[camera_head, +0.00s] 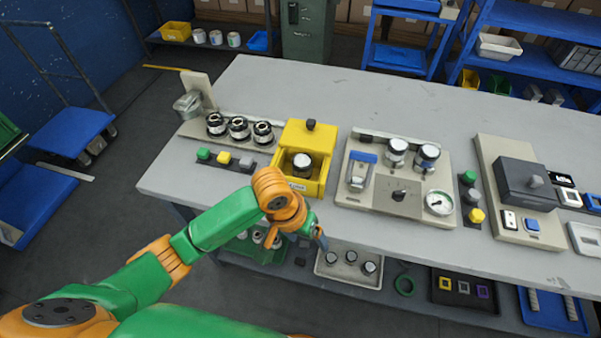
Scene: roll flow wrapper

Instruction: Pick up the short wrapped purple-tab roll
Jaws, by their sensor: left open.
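My left gripper (321,241) hangs at the table's front edge, small and partly hidden by its own wrist. It is open and appears empty. Just below it, a pale tray (347,281) on the lower level holds several short dark-sided rolls with light tops, such as one roll (369,267). I cannot make out a purple tab or wrapping on any of them. Several black-and-white rolls (238,128) stand on a board at the table's left. My right gripper is not in view.
A yellow box (308,140) holding a round part stands behind my left wrist. A beige fixture with a gauge (439,203) is to its right. A black tray with coloured squares (464,290) and a blue tray (553,312) lie lower right. The table's back middle is clear.

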